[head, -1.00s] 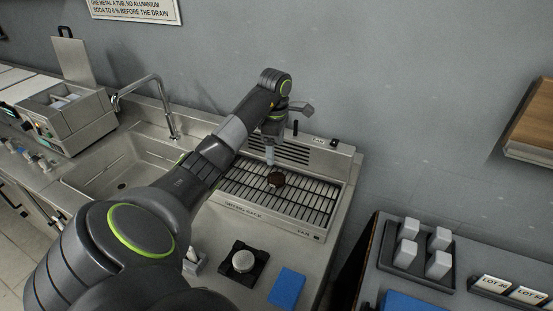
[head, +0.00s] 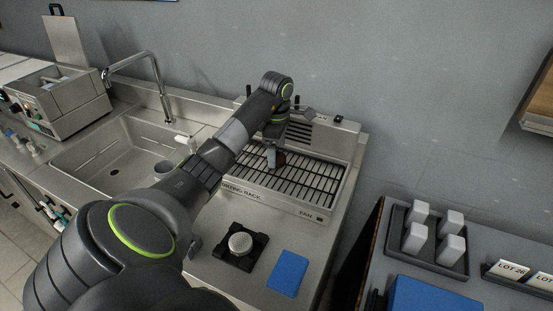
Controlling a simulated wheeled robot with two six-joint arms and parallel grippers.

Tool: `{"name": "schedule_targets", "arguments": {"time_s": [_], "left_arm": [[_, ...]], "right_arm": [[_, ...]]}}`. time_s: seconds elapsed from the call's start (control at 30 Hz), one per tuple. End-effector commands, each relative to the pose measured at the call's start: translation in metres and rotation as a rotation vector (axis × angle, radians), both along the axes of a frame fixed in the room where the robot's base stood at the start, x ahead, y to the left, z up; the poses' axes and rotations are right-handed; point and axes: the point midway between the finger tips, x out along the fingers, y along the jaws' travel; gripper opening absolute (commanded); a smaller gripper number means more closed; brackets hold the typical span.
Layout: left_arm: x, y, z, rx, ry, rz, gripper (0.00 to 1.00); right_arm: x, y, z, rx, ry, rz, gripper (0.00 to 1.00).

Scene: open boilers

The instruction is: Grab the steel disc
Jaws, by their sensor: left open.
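A dark brown round disc (head: 281,158) is on the slatted drying rack (head: 310,180), and its left part is hidden by my gripper. My left gripper (head: 272,163) points down at the rack with its fingers at the disc's left edge. It is open, and I cannot tell whether a finger touches the disc. A pale grey round piece (head: 240,243) sits in a black square holder (head: 226,254) on the counter in front of the rack. I cannot tell from its look which round piece is steel. My right gripper is out of view.
A sink (head: 105,160) with a tall faucet (head: 152,75) lies left of the rack. A blue pad (head: 289,273) lies right of the holder. A tray (head: 443,257) with several pale blocks stands on the right-hand table. The rack's right half is clear.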

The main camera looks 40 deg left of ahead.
Motion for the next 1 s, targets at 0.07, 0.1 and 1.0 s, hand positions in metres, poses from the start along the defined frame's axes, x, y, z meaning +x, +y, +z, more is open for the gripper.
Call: {"name": "schedule_targets", "arguments": {"time_s": [0.07, 0.1, 1.0], "left_arm": [[-0.0002, 0.0001, -0.0155, 0.0, 0.001, 0.0, 0.77], [-0.0002, 0.0002, -0.0178, 0.0, 0.001, 0.0, 0.77], [-0.0001, 0.0006, -0.017, 0.001, 0.0, 0.0, 0.26]], "right_arm": [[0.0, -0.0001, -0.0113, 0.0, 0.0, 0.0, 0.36], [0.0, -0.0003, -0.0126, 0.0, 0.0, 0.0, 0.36], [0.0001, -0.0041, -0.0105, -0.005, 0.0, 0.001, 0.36]]}}
